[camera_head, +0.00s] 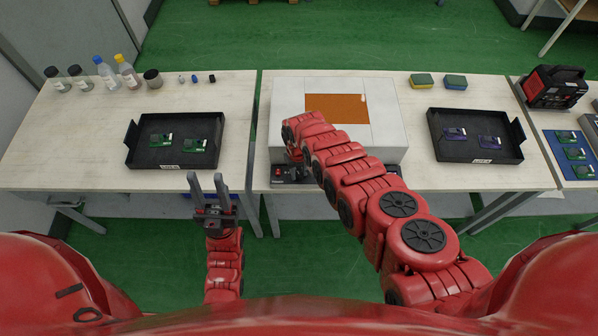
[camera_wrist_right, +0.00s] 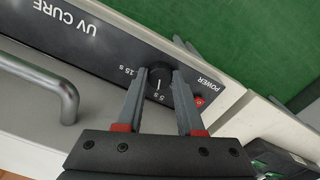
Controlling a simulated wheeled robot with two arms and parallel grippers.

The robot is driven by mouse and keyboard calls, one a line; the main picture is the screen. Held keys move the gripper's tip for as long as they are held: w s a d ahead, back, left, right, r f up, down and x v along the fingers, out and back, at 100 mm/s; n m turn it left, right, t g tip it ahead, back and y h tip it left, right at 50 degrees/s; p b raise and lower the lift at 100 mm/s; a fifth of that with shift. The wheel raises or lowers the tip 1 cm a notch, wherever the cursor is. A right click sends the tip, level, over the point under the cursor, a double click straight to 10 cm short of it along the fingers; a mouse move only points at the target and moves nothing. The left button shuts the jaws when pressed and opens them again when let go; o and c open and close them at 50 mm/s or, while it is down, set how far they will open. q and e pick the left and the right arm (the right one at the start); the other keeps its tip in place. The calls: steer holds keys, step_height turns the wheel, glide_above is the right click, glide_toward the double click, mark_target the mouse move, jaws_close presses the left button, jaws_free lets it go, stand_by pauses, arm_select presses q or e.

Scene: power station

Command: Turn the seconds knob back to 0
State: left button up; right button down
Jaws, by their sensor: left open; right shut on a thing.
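The UV cure box (camera_head: 389,117) is white with an orange window and stands on the middle table. Its dark front panel (camera_wrist_right: 100,48) shows upside down in the right wrist view, with "UV CURE" and "POWER" lettering. The round black seconds knob (camera_wrist_right: 159,76) sits on this panel, with "15 s" and "5 s" labels around it; its white mark appears to point towards "5 s". My right gripper (camera_wrist_right: 161,82) is shut on the knob, one finger on each side. In the head view my right arm hides the knob. My left gripper (camera_head: 206,180) is open and empty before the left table's front edge.
A red power switch (camera_wrist_right: 199,101) is close beside my right finger. A bar handle (camera_wrist_right: 68,100) sticks out from the box. Black trays with green boards (camera_head: 133,150) and purple boards (camera_head: 515,150) flank the box. Bottles (camera_head: 127,74) and sponges (camera_head: 421,80) stand farther back.

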steer(key=shift+s+d+f+n, duration=0.1)
steer(key=shift+n, duration=0.5)
steer(key=n+b, duration=0.2)
steer(key=n, duration=0.1)
steer(key=shift+f, duration=0.1)
steer(key=n+b, duration=0.2)
steer(key=shift+n, duration=0.3)
steer(key=shift+n+b, duration=0.4)
steer(key=shift+n, duration=0.1)
steer(key=c, duration=0.5)
jaws_free()
